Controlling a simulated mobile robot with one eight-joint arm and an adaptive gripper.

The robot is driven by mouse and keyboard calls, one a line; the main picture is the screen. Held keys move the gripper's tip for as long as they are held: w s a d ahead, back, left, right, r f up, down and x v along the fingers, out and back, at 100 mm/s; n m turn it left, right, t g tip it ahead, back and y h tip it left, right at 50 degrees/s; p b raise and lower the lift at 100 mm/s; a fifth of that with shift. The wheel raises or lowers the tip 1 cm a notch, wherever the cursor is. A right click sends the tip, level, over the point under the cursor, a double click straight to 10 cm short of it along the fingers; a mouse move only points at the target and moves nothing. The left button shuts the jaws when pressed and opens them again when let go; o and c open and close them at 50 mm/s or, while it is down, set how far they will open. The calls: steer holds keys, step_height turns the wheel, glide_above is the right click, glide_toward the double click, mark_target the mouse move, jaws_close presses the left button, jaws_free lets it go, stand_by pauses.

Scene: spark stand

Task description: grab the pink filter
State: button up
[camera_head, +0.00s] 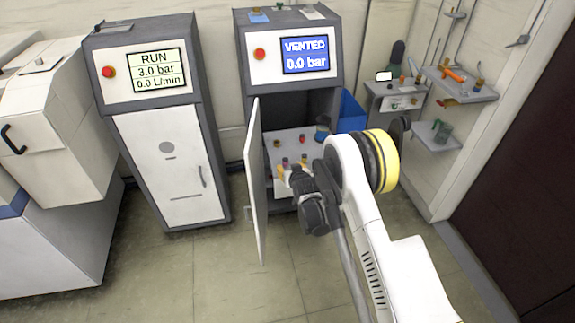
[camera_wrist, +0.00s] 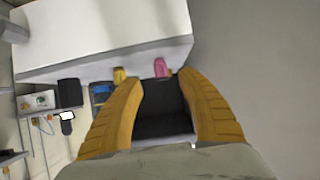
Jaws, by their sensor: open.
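The pink filter (camera_wrist: 160,67) shows in the wrist view as a small upright pink piece at the edge of a white surface. It lies just beyond and between the two orange fingertips of my gripper (camera_wrist: 158,79). The fingers are apart and nothing is between them. In the head view my gripper (camera_head: 296,178) reaches into the open cabinet, among small coloured filters. I cannot tell which of those is the pink one, as my gripper and arm hide part of the shelf.
A yellow filter (camera_wrist: 119,75) stands left of the pink one, close to the left fingertip. The cabinet (camera_head: 290,75) reads "VENTED 0.0 bar"; its door (camera_head: 257,190) stands open at left. A closed cabinet (camera_head: 165,160) reads "RUN 3.0 bar". A blue bin (camera_head: 351,112) is at right.

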mark_target(286, 164)
steer(key=b+x, duration=0.3)
steer(key=x, duration=0.3)
steer(key=shift+w+a, duration=0.15)
steer(key=shift+w, duration=0.1)
steer(key=shift+w+a+f, duration=0.1)
steer(key=shift+w, duration=0.3)
jaws_close()
